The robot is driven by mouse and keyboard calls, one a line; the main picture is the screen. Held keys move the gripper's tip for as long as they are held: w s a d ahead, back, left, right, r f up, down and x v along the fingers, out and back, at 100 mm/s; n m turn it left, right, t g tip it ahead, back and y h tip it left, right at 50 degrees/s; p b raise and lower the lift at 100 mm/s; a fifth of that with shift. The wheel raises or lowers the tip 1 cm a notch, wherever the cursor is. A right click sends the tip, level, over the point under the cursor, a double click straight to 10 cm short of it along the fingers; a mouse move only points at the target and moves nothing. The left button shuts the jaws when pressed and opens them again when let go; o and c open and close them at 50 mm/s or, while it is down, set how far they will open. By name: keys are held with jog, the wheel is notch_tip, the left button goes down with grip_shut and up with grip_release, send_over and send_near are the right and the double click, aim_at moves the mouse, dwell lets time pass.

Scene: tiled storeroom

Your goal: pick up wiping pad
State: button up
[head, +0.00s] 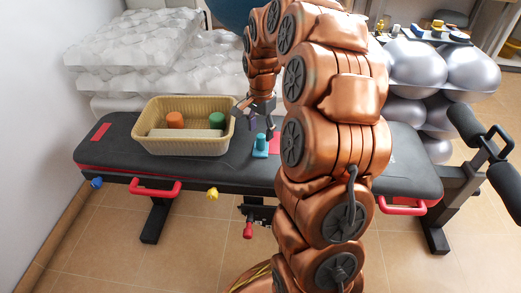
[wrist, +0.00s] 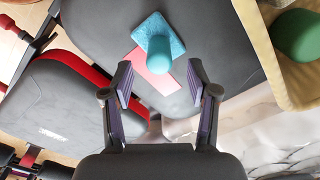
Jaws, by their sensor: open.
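The wiping pad (head: 260,149) is a teal square pad with an upright rounded handle. It stands on the black bench, just right of the basket in the head view. In the wrist view the wiping pad (wrist: 150,32) lies ahead of the fingers, its handle top towards them. My gripper (head: 256,113) is above the pad in the head view. In the wrist view my gripper (wrist: 161,78) has its two fingers apart with nothing between the tips. The handle is just beyond the gap, apart from both fingers.
A tan basket (head: 188,149) stands on the black bench (head: 103,157), left of the pad, with an orange and a green item inside. A pink-red patch (wrist: 158,76) lies under the pad. White foam blocks (head: 130,55) stand behind. Silver balls (head: 415,65) are at back right.

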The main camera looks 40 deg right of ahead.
aim_at(261, 136)
notch_tip(261, 136, down, 3)
jog(key=shift+s+a+f+b, duration=0.1)
jog(key=shift+a+f+b, duration=0.05)
jog(key=shift+b, duration=0.35)
jog(key=shift+c, duration=0.4)
grip_shut()
